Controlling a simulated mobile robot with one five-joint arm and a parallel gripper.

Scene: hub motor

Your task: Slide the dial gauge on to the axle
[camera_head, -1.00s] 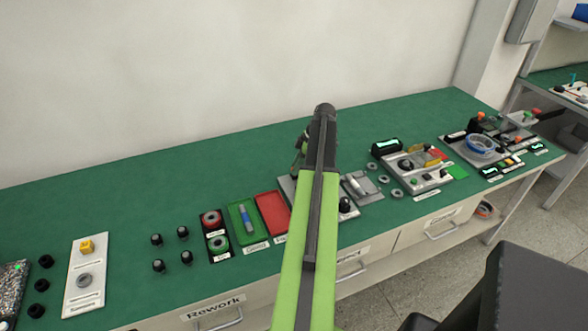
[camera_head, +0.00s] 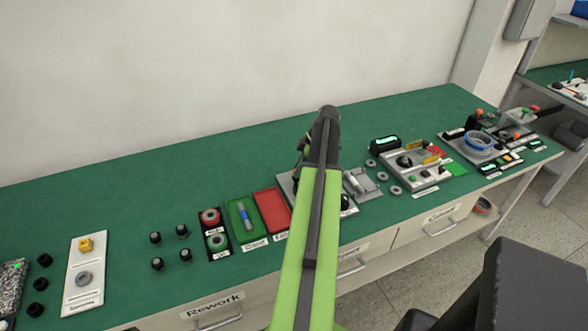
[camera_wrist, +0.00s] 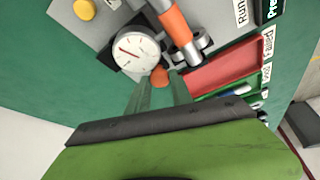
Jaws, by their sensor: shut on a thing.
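In the wrist view, the dial gauge (camera_wrist: 134,50) has a round white face, a red needle and a dark block behind it. My gripper (camera_wrist: 162,86) is shut on the dial gauge, at its near side by a small orange part (camera_wrist: 159,77). Just right of the gauge is an orange cylinder (camera_wrist: 175,24) with a shiny metal end (camera_wrist: 187,54), over the grey fixture plate (camera_wrist: 103,32). I cannot tell which part is the axle, or whether the gauge touches it. In the head view, my arm hides the gauge and most of the fixture.
A red tray (camera_head: 271,212) and a green tray (camera_head: 247,222) lie left of the fixture in the head view. To its right are loose grey rings (camera_head: 382,176) and a grey control unit (camera_head: 412,166). The green bench (camera_head: 110,205) is clear toward the wall.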

